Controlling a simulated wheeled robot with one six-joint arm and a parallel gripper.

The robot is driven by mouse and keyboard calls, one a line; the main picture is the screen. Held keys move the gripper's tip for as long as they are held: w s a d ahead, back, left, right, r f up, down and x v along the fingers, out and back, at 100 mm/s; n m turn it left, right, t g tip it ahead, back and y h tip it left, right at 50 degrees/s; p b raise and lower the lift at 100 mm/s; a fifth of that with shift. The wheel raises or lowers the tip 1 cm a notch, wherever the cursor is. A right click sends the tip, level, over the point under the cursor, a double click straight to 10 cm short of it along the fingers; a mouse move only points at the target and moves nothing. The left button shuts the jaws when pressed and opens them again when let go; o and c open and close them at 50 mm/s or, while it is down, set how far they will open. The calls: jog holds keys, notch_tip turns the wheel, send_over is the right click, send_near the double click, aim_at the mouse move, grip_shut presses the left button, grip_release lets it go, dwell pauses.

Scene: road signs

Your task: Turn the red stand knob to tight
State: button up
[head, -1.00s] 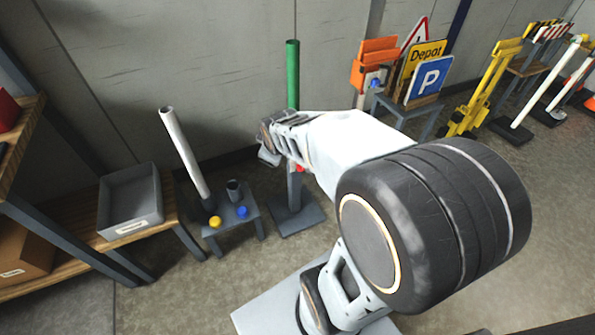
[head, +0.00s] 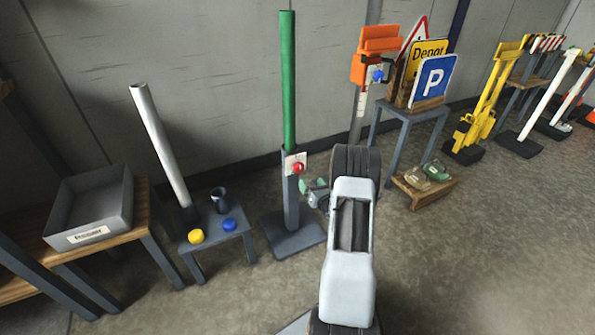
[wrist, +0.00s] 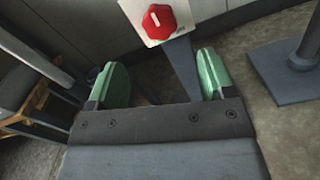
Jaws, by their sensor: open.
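The red stand knob (head: 298,168) sits on a white plate (head: 290,162) on the grey post of a stand that holds a green pole (head: 288,80). In the wrist view the red knob (wrist: 158,20) shows a pale line across its face, at the top between and beyond the fingertips. The writing on its plate is too small to read. My gripper (wrist: 161,75) has its two green fingers wide apart with nothing between them. In the head view my gripper (head: 310,192) is just right of and below the knob, apart from it, partly hidden by my arm.
A small grey table (head: 216,236) with a yellow knob (head: 196,237), a blue knob (head: 229,225) and a dark cup (head: 219,200) stands left. A grey bin (head: 90,212) is farther left. A table with signs (head: 433,82) and a low wooden stool (head: 436,190) stand right.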

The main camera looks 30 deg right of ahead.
aim_at(300, 169)
jog(key=w+b, duration=0.1)
jog(key=w, duration=0.3)
jog(key=w+d, duration=0.1)
jog(key=w, duration=0.3)
jog(key=w+b, duration=0.1)
jog(key=w, duration=0.3)
jog(key=shift+w+d+b, duration=0.2)
jog(key=shift+d+b, duration=0.1)
jog(key=shift+b, duration=0.05)
jog(key=c, duration=0.9)
